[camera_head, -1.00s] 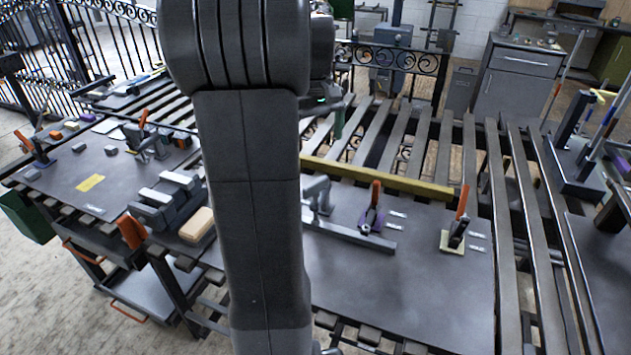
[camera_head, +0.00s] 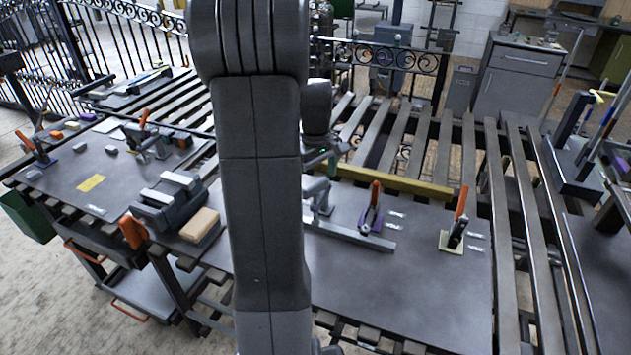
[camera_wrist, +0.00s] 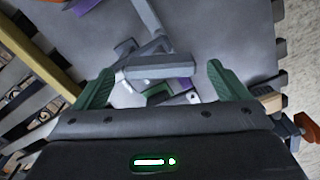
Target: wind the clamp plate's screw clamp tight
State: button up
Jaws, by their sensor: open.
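The clamp plate (camera_head: 400,290) is a flat dark grey sheet on the slatted bench. A grey screw clamp (camera_head: 318,196) stands on it, partly hidden behind my arm, above a long grey bar. In the wrist view, a grey block-like bar of what looks like this clamp (camera_wrist: 158,69) lies across the space between my fingertips. My gripper (camera_wrist: 160,78) is open, with one green finger on each side of the bar and visible gaps to it. Contact cannot be seen. Purple and green parts show just below the bar. In the head view my gripper is mostly hidden by my arm.
Two orange-handled toggle clamps (camera_head: 371,212) (camera_head: 456,228) stand to the right on the plate. A yellow bar (camera_head: 395,182) runs along its back edge. A grey vise (camera_head: 165,205) and a tan block (camera_head: 200,225) are at left. The plate's front is clear.

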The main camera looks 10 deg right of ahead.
jog(key=shift+f, duration=1.05)
jog(key=c, duration=1)
jog(key=shift+m, duration=0.5)
